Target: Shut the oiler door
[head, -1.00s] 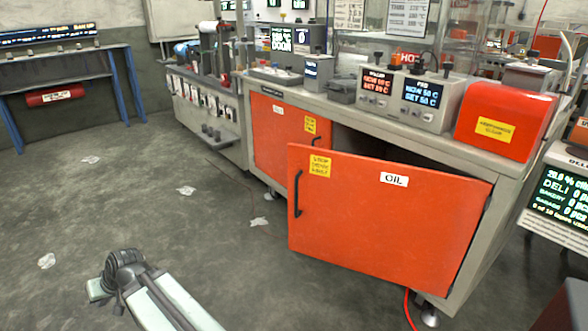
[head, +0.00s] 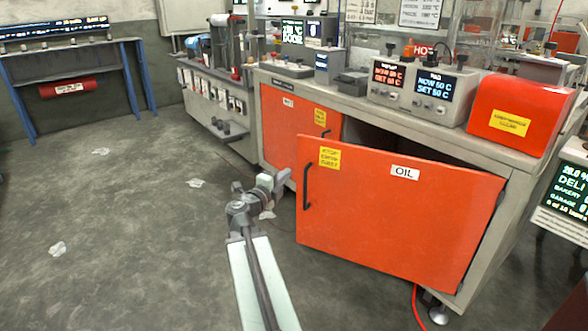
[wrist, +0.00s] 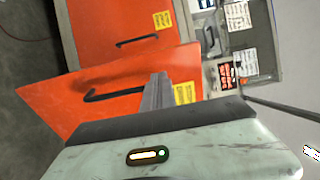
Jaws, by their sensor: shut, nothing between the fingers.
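The oiler door (head: 400,215) is an orange panel with a white OIL label, a yellow sticker and a black bar handle (head: 307,187). It stands swung open, hinged at its right side, with a dark gap above it. My gripper (head: 276,183) is shut and empty, in the air just left of the door's handle edge in the head view. In the wrist view the shut fingers (wrist: 156,92) show in front of the orange door (wrist: 100,95), near its yellow sticker. I cannot tell whether they touch it.
A grey bench (head: 420,128) runs above the door, with displays and a red box (head: 515,112) on top. A second orange door (head: 285,125) to the left looks closed. A red hose (head: 416,305) lies below the door. The floor at left is open, with scraps of paper.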

